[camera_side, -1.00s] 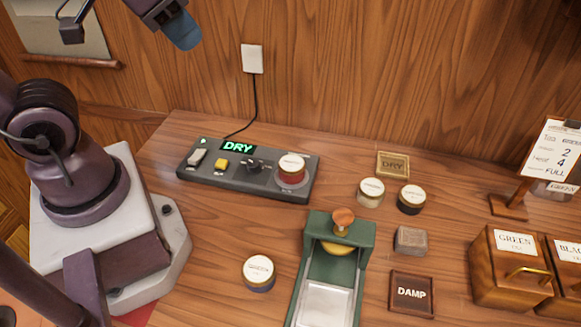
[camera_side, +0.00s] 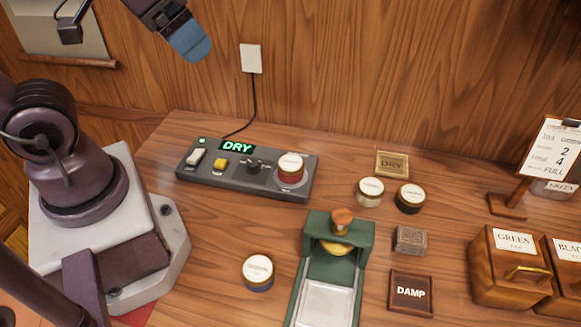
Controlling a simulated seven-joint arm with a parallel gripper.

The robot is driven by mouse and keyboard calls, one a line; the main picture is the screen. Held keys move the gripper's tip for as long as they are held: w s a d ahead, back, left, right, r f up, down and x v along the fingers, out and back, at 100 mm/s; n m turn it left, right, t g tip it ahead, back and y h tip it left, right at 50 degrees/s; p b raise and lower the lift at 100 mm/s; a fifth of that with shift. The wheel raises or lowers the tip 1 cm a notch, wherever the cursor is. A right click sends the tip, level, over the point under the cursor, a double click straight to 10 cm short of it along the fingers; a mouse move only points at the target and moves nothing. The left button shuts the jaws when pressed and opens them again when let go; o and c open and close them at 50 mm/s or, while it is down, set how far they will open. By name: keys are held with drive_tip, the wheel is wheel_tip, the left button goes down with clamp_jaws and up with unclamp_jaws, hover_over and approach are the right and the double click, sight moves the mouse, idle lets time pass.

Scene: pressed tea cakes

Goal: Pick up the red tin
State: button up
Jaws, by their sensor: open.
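The red tin (camera_side: 290,170) has a pale labelled lid and stands upright on the round pad at the right end of a dark grey device (camera_side: 240,183). The device's green display (camera_side: 237,147) reads DRY. My gripper (camera_side: 192,42) is at the top of the view, up and to the left of the red tin, well apart from it. Only its blue tip shows clearly, and nothing is seen in it.
A white-lidded pale tin (camera_side: 370,192), a black tin (camera_side: 410,199) and a blue tin (camera_side: 258,273) stand on the table. A green press (camera_side: 340,240) is in front of the device. DRY (camera_side: 392,164) and DAMP (camera_side: 411,292) trays lie to the right. Wooden tea boxes (camera_side: 510,270) stand far right.

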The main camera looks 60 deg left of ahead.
drive_tip(key=n+g, duration=0.6)
drive_tip(key=n, duration=0.5)
hover_over(291, 160)
wheel_tip(291, 160, down, 19)
wheel_tip(291, 160, down, 13)
drive_tip(key=shift+r, duration=0.15)
drive_tip(key=c, duration=1.1)
